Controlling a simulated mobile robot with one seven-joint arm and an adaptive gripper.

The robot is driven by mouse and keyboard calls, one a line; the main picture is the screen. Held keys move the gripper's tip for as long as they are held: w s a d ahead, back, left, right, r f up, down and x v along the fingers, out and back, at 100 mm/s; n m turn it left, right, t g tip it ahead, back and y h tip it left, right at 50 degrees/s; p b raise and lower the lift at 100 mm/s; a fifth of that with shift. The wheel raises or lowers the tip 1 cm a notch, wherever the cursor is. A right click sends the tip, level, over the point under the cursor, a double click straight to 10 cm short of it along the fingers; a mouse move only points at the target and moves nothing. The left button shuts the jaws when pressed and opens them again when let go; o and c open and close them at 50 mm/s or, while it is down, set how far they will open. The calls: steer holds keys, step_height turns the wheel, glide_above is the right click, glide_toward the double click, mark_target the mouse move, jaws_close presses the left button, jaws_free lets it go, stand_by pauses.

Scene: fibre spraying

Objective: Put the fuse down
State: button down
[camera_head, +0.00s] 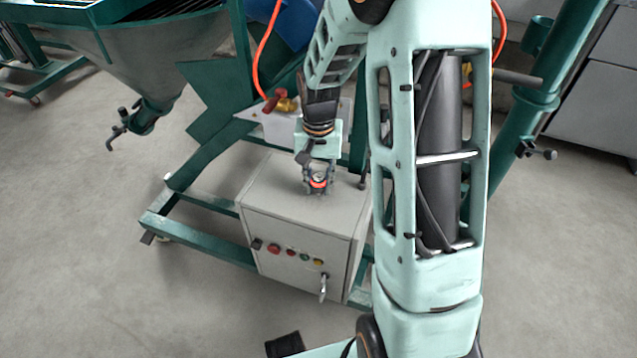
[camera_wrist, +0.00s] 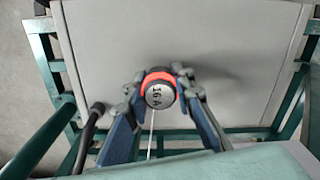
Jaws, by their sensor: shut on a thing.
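The fuse (camera_wrist: 159,92) is a small round piece with a grey end marked "16 A" and a red-orange band. My gripper (camera_wrist: 160,80) is shut on it, with a finger on each side. In the head view my gripper (camera_head: 318,184) points down over the top of the grey control box (camera_head: 265,195), and the fuse's red band shows between its fingers. I cannot tell whether the fuse touches the box top. The underside of the fuse is hidden.
The box front has several buttons (camera_head: 290,252) and a key-like handle (camera_head: 323,287). A green frame (camera_head: 195,238) surrounds the box. A grey hopper (camera_head: 160,55) stands at the upper left. A dark cable (camera_wrist: 88,135) runs beside the box. The box top around my gripper is mostly bare.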

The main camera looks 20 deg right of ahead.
steer(key=shift+f, duration=0.25)
steer(key=c, duration=1.7)
jaws_free()
steer(key=shift+r, duration=0.1)
steer(key=shift+o, duration=0.2)
